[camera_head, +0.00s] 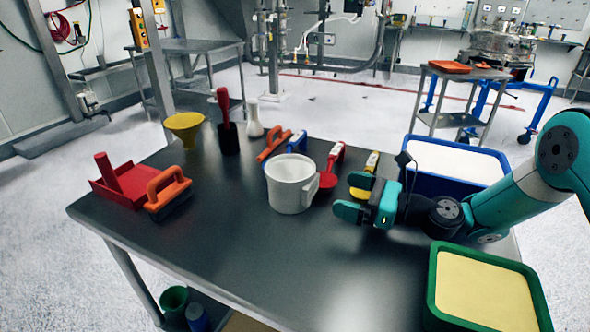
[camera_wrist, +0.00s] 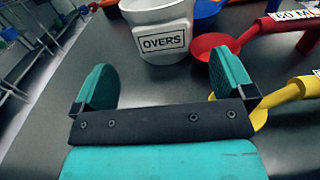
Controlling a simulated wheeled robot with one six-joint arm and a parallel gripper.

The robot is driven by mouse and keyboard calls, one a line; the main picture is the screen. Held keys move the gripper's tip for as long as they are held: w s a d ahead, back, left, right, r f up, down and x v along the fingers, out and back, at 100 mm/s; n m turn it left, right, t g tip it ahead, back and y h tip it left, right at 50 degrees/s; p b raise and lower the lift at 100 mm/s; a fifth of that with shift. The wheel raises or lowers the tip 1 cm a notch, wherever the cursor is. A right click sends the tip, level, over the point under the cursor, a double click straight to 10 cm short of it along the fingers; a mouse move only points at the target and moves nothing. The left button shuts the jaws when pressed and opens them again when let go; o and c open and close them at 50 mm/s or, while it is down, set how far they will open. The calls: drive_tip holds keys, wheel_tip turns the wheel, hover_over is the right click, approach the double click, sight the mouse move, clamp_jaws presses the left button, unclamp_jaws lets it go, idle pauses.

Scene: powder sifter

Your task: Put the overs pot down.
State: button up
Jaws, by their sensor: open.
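The overs pot (camera_head: 288,186) is a white pot with a handle on its right side, standing upright on the dark metal table (camera_head: 200,240). In the wrist view its label reads OVERS on the pot (camera_wrist: 160,20). My gripper (camera_head: 355,200) is to the right of the pot in the head view, apart from its handle. In the wrist view my gripper (camera_wrist: 163,85) has its two teal fingers spread wide with nothing between them, and the pot stands beyond the fingertips.
A red scoop (camera_head: 330,178) and a yellow scoop (camera_head: 366,184) lie close to the pot and my gripper. A blue bin (camera_head: 415,185) and a green bin (camera_head: 435,290) stand at the right. A red dustpan (camera_head: 122,190) and an orange-handled brush (camera_head: 168,198) lie left. The front of the table is clear.

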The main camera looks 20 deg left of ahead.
sight(314, 185)
drive_tip(key=shift+a+r+p, duration=0.3)
drive_tip(key=shift+a+p, duration=0.15)
drive_tip(key=shift+p, duration=0.8)
drive_tip(key=shift+a+f+p, duration=0.1)
drive_tip(key=shift+a+p, duration=0.3)
drive_tip(key=shift+p, duration=0.05)
drive_tip(key=shift+w+a+f+p, duration=0.2)
drive_tip(key=shift+a+p, duration=0.15)
drive_tip(key=shift+a, duration=0.8)
drive_tip(key=shift+w+a+f+p, duration=0.15)
drive_tip(key=shift+a+p, duration=0.25)
drive_tip(key=shift+a, duration=0.75)
drive_tip(key=shift+w+a+f+p, duration=0.1)
drive_tip(key=shift+w+a+p, duration=0.2)
drive_tip(key=shift+a, duration=0.85)
drive_tip(key=shift+r, duration=0.1)
drive_tip(key=c, duration=1)
drive_tip(key=shift+c, duration=0.2)
